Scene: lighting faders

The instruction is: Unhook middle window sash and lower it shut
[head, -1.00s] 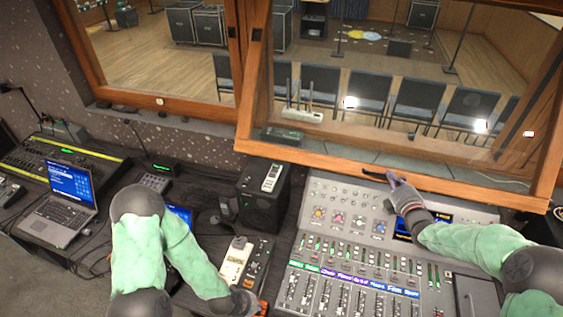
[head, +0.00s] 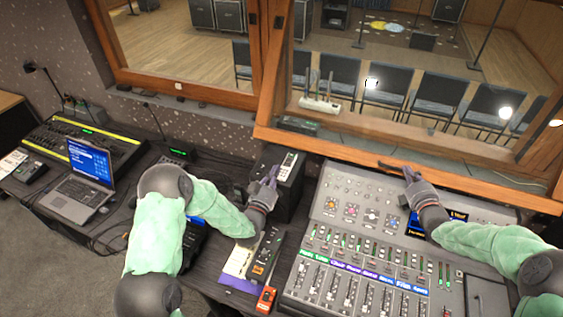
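The wood-framed window sash (head: 455,182) on the right leans out over the mixing desk, its bottom rail above the desk's back edge. A dark handle (head: 393,166) lies along that rail. My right gripper (head: 410,172) is at the rail, close beside the handle; I cannot tell whether it touches it or how far its fingers are closed. My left gripper (head: 264,180) is raised in front of the black speaker, left of the sash, with its fingers apart and nothing seen between them. No hook or stay holding the sash can be made out.
The mixing desk (head: 345,235) fills the lower right. A black speaker (head: 285,205) with a pale handset (head: 288,165) on top stands left of it. An orange box (head: 266,299) lies at the table's front. A laptop (head: 85,180) and another fader desk (head: 70,142) are at left.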

